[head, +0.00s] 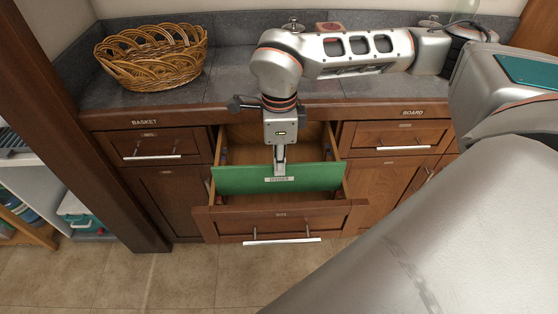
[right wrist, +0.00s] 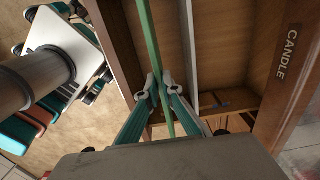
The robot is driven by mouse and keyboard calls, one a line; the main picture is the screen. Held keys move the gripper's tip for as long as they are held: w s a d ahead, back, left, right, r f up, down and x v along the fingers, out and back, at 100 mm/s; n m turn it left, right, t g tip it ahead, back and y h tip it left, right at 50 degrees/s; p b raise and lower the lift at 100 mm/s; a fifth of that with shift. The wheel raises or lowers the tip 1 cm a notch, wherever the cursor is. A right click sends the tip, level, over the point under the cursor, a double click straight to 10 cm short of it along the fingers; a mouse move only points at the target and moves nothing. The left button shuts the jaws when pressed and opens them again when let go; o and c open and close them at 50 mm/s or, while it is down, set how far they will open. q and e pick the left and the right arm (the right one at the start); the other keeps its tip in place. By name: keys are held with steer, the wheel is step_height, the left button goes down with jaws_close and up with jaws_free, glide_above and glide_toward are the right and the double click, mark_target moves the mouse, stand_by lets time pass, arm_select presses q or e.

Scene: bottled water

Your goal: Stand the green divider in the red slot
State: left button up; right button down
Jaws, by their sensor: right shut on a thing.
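The green divider (head: 235,180) stands roughly upright across the open drawer, with a small label on its near face. My right gripper (head: 280,168) reaches down from above and is shut on the divider's top edge near its middle. In the right wrist view the divider (right wrist: 153,45) shows edge-on as a thin green strip between the fingertips (right wrist: 157,88). Small red parts (head: 219,200) show at the drawer's inner left side, near the divider's left end. I cannot tell whether the divider's ends sit in the red slot. My left gripper is not in view.
The drawer front (head: 300,220) is pulled out below the grey counter (head: 225,88). Small bluish parts (head: 224,154) sit farther back inside the drawer. A wicker basket (head: 150,57) stands on the counter at the left. Closed drawers flank the open one.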

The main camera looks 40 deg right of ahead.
mark_target(279, 192)
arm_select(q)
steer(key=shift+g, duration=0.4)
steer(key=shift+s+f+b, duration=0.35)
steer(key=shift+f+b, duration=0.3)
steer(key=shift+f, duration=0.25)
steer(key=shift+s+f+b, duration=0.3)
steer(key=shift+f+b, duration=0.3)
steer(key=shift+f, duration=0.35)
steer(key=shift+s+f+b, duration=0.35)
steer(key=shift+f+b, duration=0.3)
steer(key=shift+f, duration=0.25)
arm_select(e)
steer(key=shift+f, duration=4.15)
steer(key=c, duration=2.2)
jaws_free()
steer(key=shift+o, duration=0.2)
steer(key=shift+r, duration=0.15)
step_height(279, 192, up, 12)
steer(key=shift+f, duration=0.1)
steer(key=shift+f, duration=0.1)
